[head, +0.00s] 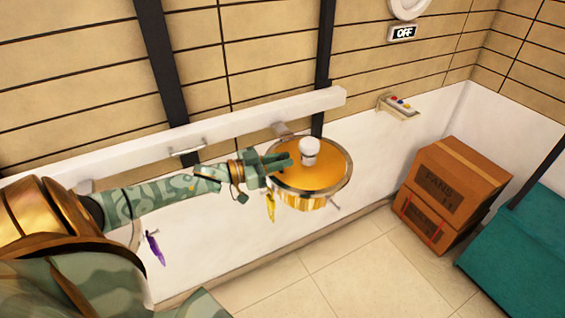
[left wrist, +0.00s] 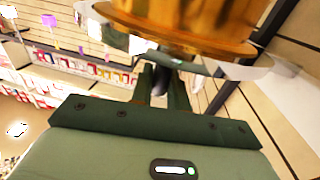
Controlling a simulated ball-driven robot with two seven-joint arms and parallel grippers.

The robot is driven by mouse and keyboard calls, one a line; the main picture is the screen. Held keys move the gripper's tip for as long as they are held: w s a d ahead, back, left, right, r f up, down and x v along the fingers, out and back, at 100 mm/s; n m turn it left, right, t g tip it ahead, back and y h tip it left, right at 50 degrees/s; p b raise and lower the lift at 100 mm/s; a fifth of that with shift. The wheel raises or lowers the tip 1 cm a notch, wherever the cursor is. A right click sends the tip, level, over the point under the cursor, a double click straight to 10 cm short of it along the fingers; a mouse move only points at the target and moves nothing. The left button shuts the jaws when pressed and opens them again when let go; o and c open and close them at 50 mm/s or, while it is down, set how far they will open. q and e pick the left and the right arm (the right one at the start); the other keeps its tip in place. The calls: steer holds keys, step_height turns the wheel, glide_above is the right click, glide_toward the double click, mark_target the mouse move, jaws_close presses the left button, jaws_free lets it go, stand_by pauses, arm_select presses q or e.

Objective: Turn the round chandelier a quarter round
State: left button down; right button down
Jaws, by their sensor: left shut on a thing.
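The round chandelier (head: 325,185) is an orange-gold drum with a metal rim and a white knob-like bulb (head: 309,150) on its face, mid-view in the head view. In the left wrist view its gold side (left wrist: 190,22) fills the top. My left gripper (head: 284,163) is at the chandelier's left edge. In the left wrist view its fingers (left wrist: 165,82) are close together at the rim, shut on the chandelier; the exact contact spot is partly hidden. My right gripper is in neither view.
A white beam (head: 290,110) runs behind the chandelier along the tiled wall. Brown boxes (head: 452,190) and a teal block (head: 520,250) stand at the right.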

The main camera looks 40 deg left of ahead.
arm_select(q)
steer(key=shift+w+a, duration=0.1)
steer(key=shift+a, duration=0.1)
stand_by(0.5)
steer(key=c, duration=1.4)
jaws_free()
steer(key=shift+w, duration=0.1)
steer(key=shift+c, duration=0.2)
steer(key=p+v, duration=0.1)
steer(key=v, duration=1.5)
steer(key=shift+p, duration=0.3)
